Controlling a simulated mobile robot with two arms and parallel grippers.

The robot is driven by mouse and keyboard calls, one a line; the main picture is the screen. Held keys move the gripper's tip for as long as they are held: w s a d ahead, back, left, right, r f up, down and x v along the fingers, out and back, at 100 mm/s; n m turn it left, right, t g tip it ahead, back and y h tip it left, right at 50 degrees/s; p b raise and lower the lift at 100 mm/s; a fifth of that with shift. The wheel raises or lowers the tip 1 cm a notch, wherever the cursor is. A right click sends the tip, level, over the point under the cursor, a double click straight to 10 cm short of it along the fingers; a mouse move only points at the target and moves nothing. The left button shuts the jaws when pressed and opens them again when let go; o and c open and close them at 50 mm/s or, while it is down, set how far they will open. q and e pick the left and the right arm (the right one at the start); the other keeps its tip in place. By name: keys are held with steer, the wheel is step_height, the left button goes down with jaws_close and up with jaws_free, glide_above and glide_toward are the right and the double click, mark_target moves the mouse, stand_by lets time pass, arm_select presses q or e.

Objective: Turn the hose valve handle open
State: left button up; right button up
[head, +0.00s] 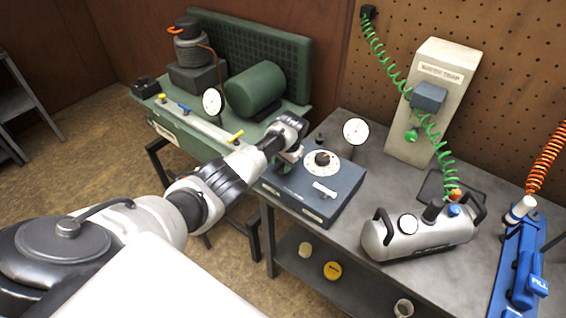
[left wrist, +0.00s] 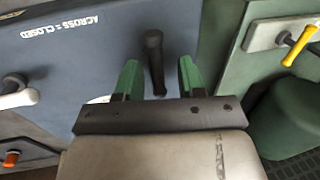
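My left gripper (head: 290,155) is at the back left of a blue-grey box (head: 311,203) on the metal bench. In the left wrist view its green fingertips (left wrist: 160,76) are open, one on each side of a black lever handle (left wrist: 153,58). Gaps show on both sides, so the fingers look apart from it. The box face (left wrist: 100,62) bears the words "ACROSS = CLOSED". A white lever (head: 324,190) is on the box, and it also shows in the left wrist view (left wrist: 18,99). In the head view the gripper hides the black lever. My right gripper is not in view.
A green bench unit with a yellow handle (head: 235,136) stands close left of the box; that handle also shows in the left wrist view (left wrist: 299,46). A dial (head: 322,162), a gauge (head: 356,131), a silver tank (head: 418,236) and a water trap (head: 428,110) are nearby.

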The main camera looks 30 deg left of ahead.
arm_select(q)
steer(key=shift+d+r, duration=0.15)
steer(key=shift+r, duration=0.25)
step_height(320, 180, up, 10)
steer(key=d, duration=0.2)
steer(key=shift+s+f, duration=0.1)
steer(key=shift+f, duration=0.05)
